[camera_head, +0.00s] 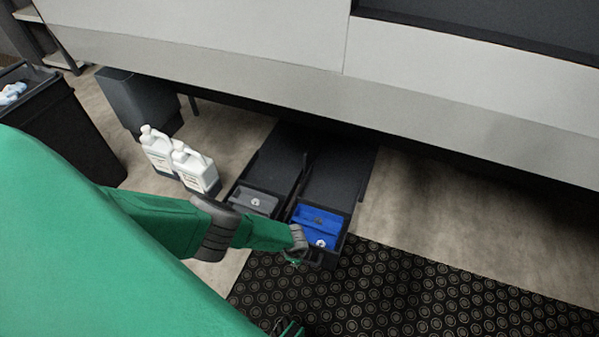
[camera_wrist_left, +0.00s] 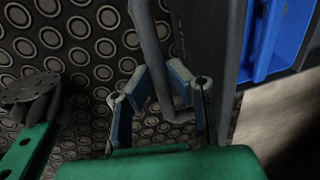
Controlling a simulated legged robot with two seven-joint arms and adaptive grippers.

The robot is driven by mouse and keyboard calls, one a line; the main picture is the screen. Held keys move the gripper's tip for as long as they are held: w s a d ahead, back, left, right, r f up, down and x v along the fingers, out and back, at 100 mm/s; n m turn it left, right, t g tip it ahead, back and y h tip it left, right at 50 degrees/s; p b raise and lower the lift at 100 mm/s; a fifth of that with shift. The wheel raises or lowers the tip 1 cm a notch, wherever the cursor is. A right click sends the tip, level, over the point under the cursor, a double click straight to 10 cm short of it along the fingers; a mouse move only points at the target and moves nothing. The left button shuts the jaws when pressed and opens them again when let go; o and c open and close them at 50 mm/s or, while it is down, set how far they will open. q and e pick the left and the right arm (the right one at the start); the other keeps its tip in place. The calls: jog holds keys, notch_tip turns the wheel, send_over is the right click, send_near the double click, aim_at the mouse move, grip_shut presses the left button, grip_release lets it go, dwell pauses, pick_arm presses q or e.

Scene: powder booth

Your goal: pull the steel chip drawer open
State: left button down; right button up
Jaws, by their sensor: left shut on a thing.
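Two dark drawers stick out from under the pale machine. The right drawer (camera_head: 343,222) has a blue bin (camera_head: 318,222) at its front, and the left one has a grey bin (camera_head: 254,200). Which one is the steel chip drawer I cannot read. My left gripper (camera_head: 303,258) is at the front of the blue-bin drawer. In the left wrist view my left gripper (camera_wrist_left: 161,85) is shut on that drawer's bent bar handle (camera_wrist_left: 149,40), and the blue bin (camera_wrist_left: 282,38) shows beside it. My right gripper (camera_wrist_left: 36,98) is apart from the drawers; its finger opening is unclear.
Two white jugs (camera_head: 160,152) (camera_head: 196,170) stand left of the drawers. A dark bin (camera_head: 75,125) stands at far left. The low machine front (camera_head: 240,70) overhangs the drawers. A black studded mat (camera_head: 400,295) lies clear in front; bare floor is at right.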

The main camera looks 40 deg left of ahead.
pick_arm(q)
jog(key=c, duration=1.5)
grip_release()
jog(key=shift+c, duration=0.2)
jog(key=shift+w+r, duration=0.1)
jog(key=shift+r, duration=0.05)
jog(key=shift+r, duration=0.8)
notch_tip(320, 180, up, 10)
jog(key=s, duration=0.2)
jog(key=shift+s+d, duration=0.15)
jog(key=shift+d, duration=0.1)
jog(key=shift+d, duration=0.1)
